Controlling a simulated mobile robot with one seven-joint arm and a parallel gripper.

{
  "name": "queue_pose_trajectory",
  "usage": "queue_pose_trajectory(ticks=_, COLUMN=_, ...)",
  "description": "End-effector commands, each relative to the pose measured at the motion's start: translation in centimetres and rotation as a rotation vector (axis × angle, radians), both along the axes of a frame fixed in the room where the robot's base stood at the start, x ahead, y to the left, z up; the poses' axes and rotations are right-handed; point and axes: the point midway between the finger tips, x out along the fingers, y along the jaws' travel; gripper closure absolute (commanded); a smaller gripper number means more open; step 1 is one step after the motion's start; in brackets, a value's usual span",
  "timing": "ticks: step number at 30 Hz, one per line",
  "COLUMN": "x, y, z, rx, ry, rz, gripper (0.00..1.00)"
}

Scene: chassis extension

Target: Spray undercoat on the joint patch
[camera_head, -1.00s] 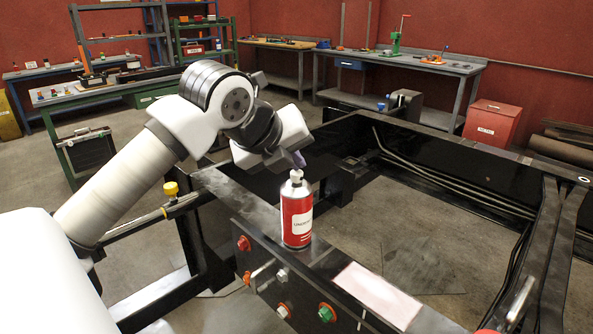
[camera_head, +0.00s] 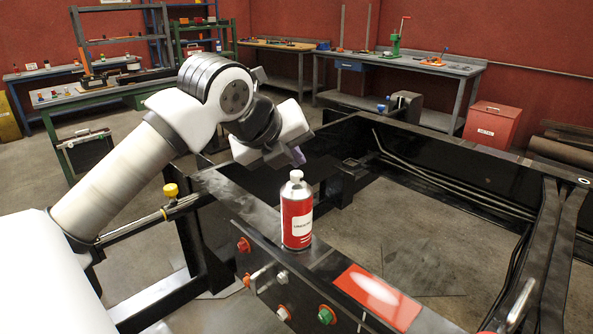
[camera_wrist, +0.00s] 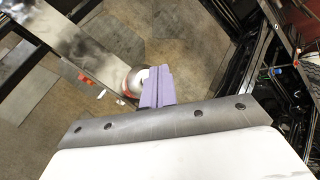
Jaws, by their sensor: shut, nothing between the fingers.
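A red spray can (camera_head: 297,219) with a white label and white cap stands upright on the black chassis rail (camera_head: 215,185). Its label text is too small to read with certainty. A red-orange rectangular patch (camera_head: 372,297) with a pale shine lies on the rail to the right of and nearer than the can. My gripper (camera_head: 298,157) is just above the can's cap in the head view, apart from it. Its purple fingers are shut and empty. In the wrist view the can (camera_wrist: 130,84) shows from above beyond the fingers (camera_wrist: 158,86), which partly hide it.
Bolts with red and green heads (camera_head: 326,314) and a small handle stick out of the rail's near side. A yellow knob (camera_head: 171,189) stands at left. The frame's inside is open down to the floor. Benches and a red bin (camera_head: 491,123) are behind.

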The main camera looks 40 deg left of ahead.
Motion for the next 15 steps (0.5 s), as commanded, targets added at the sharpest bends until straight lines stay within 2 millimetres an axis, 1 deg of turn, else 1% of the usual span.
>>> queue_pose_trajectory(ticks=15, x=0.0, y=0.0, z=5.1, rx=0.002, ry=0.000, rz=-0.001, gripper=1.00)
